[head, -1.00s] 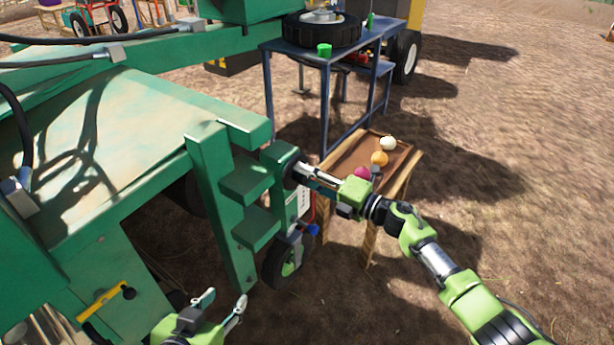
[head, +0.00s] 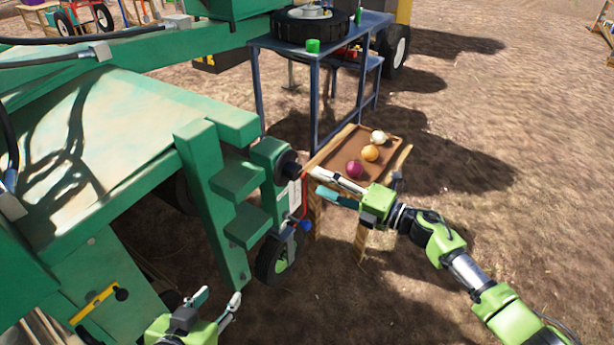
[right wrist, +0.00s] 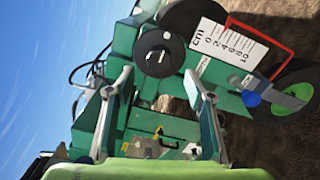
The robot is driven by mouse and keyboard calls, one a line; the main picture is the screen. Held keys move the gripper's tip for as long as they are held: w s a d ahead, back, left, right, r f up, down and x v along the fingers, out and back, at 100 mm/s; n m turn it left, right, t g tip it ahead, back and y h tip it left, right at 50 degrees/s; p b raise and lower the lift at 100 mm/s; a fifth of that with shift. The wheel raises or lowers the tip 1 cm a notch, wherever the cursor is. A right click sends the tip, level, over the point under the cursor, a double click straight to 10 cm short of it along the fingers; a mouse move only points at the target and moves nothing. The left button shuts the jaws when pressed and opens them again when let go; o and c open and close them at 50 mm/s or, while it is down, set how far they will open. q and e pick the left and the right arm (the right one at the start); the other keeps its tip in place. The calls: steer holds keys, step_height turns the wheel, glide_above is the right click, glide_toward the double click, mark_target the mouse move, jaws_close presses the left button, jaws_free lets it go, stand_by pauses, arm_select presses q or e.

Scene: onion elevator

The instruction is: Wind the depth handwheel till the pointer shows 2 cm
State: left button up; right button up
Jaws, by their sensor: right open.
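The depth handwheel is a small dark round knob (head: 287,164) on the green machine's post. In the right wrist view it is a black disc (right wrist: 158,52) facing me, with a pale mark at its centre. The white cm scale plate (right wrist: 225,44) is beside it, with a red bar (right wrist: 268,28) along its edges. The pointer's exact reading is too small to tell. My right gripper (head: 315,182) is open and empty, a little short of the knob; its fingers (right wrist: 158,76) stand either side of the knob's lower part in that view. My left gripper (head: 218,298) is open and empty, low beside the machine.
A small wheel (head: 278,260) with a blue knob (head: 306,226) hangs below the handwheel. Behind my right gripper is a wooden stand with a brown tray (head: 388,140) holding onions. A blue table (head: 283,55) stands behind. The ground at right is clear.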

steer(key=v, duration=0.4)
stand_by(0.4)
